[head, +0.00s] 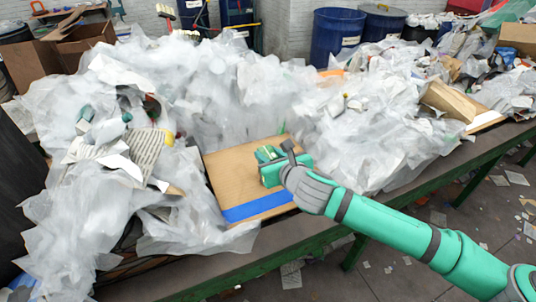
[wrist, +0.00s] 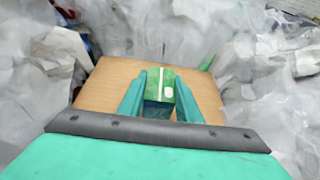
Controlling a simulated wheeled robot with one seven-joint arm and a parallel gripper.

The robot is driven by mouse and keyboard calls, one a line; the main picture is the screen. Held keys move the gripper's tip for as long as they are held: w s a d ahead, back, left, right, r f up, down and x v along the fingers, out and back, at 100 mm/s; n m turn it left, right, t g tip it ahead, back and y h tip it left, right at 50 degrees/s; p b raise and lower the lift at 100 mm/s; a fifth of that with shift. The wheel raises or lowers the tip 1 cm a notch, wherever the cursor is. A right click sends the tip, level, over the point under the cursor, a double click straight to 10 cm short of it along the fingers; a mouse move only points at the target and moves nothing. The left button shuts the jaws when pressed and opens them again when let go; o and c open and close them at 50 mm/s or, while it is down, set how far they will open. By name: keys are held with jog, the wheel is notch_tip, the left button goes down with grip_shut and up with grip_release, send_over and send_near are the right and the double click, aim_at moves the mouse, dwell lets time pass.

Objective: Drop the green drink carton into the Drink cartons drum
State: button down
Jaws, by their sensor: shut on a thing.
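The green drink carton (wrist: 162,88) is between the two fingers of my gripper (wrist: 160,98) in the wrist view. My gripper is shut on it. In the head view my gripper (head: 272,168) is over a brown cardboard sheet (head: 237,178) with a blue stripe, and the carton is mostly hidden by the gripper. I cannot tell whether the carton still touches the cardboard. Blue drums (head: 345,35) with white labels stand behind the belt. The labels are too small to read, so I cannot tell which is the Drink cartons drum.
Heaps of clear plastic film (head: 225,85) surround the cardboard on the left, back and right. A darker blue drum with a lid (head: 384,22) stands at the back. The belt's green frame edge (head: 255,268) runs along the front. Paper scraps litter the floor at right.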

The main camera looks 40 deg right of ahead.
jog(key=c, duration=1.6)
grip_release()
jog(key=shift+f, duration=0.15)
jog(key=shift+c, duration=0.2)
jog(key=o, duration=0.4)
jog(key=shift+c, duration=0.2)
